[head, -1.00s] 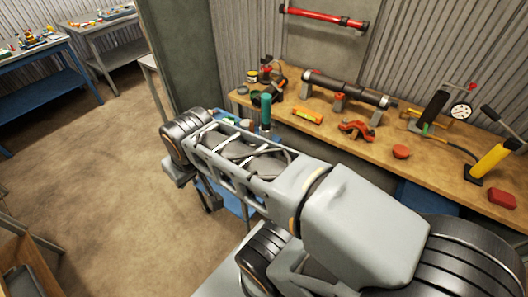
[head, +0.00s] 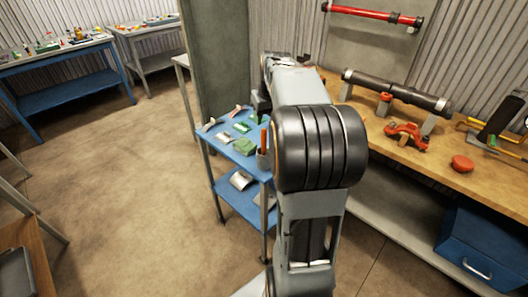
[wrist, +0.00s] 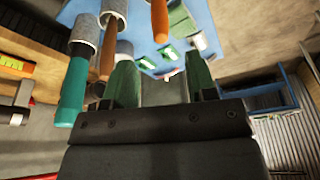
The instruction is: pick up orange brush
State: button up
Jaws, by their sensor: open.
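An orange-handled item (head: 264,138), which looks like the orange brush, stands upright in a grey cup on the blue cart in the head view. In the wrist view an orange handle (wrist: 159,20) shows at the top, a little beyond and left of the middle between my fingers. My gripper (wrist: 162,78) is open, with two green fingers apart and nothing between them. My gripper is not clearly visible in the head view, where my arm blocks part of the bench.
The blue cart (head: 222,145) carries a green block (head: 245,147) and several small items. The wooden workbench (head: 440,150) at right holds a dark pipe (head: 395,92), a red clamp (head: 406,134) and a red disc (head: 462,163). The floor at left is open.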

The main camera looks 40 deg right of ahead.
aim_at(264, 129)
jog(key=shift+x, duration=4.55)
jog(key=shift+a, duration=0.1)
jog(key=shift+c, duration=0.3)
grip_shut()
